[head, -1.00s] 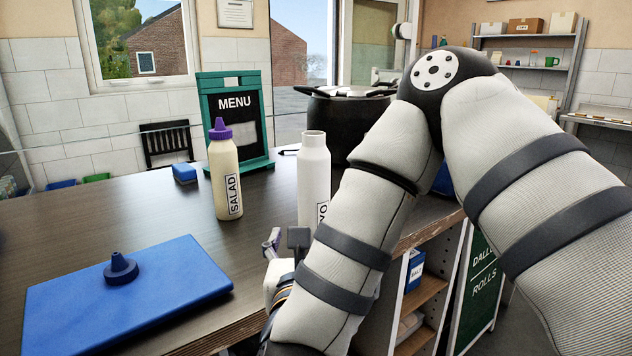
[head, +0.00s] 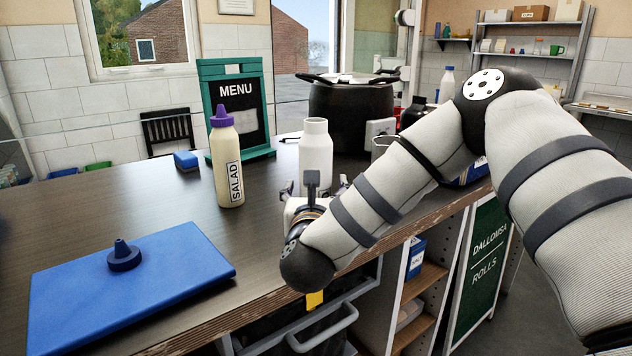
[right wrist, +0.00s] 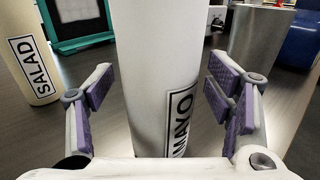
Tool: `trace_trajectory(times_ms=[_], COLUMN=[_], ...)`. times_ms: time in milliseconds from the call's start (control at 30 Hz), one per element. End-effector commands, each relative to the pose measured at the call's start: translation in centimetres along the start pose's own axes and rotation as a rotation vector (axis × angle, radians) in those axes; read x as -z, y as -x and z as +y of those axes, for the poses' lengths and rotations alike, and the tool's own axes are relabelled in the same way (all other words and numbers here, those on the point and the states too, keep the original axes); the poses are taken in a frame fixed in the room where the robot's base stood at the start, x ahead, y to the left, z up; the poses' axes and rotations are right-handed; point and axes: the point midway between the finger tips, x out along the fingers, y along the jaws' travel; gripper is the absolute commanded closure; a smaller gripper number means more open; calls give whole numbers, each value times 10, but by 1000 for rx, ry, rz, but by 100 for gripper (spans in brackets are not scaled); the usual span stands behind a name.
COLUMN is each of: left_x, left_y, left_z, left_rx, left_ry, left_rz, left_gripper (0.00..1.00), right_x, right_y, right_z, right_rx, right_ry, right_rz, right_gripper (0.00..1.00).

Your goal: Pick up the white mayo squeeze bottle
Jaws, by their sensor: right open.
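The white mayo squeeze bottle (head: 315,150) stands upright and capless on the dark counter. Its lower part is hidden behind my right gripper (head: 314,190) in the head view. In the right wrist view the bottle (right wrist: 155,70), with its MAYO label, stands between the two purple-padded fingers of my right gripper (right wrist: 162,100). The fingers are open, with visible gaps on both sides of the bottle. My left gripper is not in view.
A salad bottle (head: 226,165) with a purple cap stands to the left. A menu board (head: 237,110) and a black pot (head: 350,115) stand behind. A blue board (head: 180,265) with a dark nozzle cap (head: 124,256) lies at front left.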

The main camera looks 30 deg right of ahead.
Motion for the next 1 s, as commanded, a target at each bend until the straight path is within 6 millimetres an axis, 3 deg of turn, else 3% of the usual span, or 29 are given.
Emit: trace_trajectory(times_ms=[100,133,300,367,433,467,767,867,1000], left_x=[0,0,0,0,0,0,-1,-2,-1], left_y=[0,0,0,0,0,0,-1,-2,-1], left_z=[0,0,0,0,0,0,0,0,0], left_rx=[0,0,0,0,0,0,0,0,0], left_ry=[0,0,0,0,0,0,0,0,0], left_rz=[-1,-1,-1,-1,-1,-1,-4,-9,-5], left_gripper=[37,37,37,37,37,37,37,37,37], right_x=[1,1,1,1,1,1,-10,-31,-70], right_y=[0,0,1,1,1,1,0,0,33], right_z=[0,0,0,0,0,0,0,0,-3], right_rx=[-1,-1,-1,-1,-1,-1,0,0,-5], right_ry=[1,1,1,1,1,1,-2,-5,-6], right_rz=[1,2,2,2,1,1,1,-1,-2], right_gripper=[26,31,69,80,80,85,85,85,85])
